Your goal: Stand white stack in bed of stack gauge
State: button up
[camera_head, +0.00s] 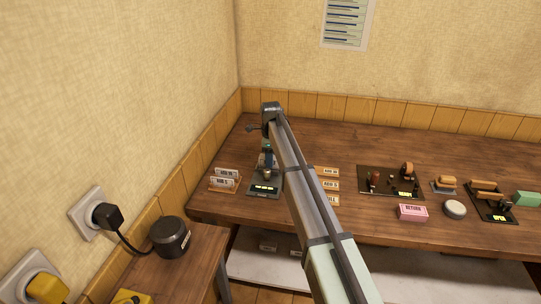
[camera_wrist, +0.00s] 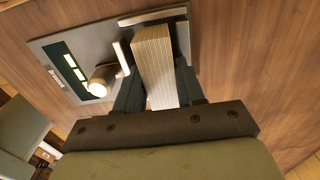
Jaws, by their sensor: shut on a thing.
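The white stack (camera_wrist: 155,55), a block of thin pale layers, is between the fingers of my gripper (camera_wrist: 158,88) in the wrist view. My gripper is shut on it. The stack gauge (camera_wrist: 50,47) is a grey plate with a dark panel of lit segments and a pale round knob. The stack's far end is beside the gauge's light rails; I cannot tell whether it touches the bed. In the head view the gauge (camera_head: 264,192) is at the left of the table, with my gripper (camera_head: 267,172) small and low over it; the stack cannot be made out there.
Labelled cards in a wooden holder (camera_head: 225,181) stand left of the gauge. Wooden label plates (camera_head: 329,185) lie to its right, partly behind my arm. Farther right are a dark tool board (camera_head: 378,190), a pink block (camera_head: 412,212) and a round grey tin (camera_head: 455,209).

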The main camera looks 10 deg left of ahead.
jog(key=shift+s+f, duration=0.1)
jog(key=shift+f, duration=0.25)
jog(key=o, duration=1.2)
jog(key=shift+d, duration=0.1)
jog(key=shift+c, duration=1.6)
jog(key=shift+o, duration=0.5)
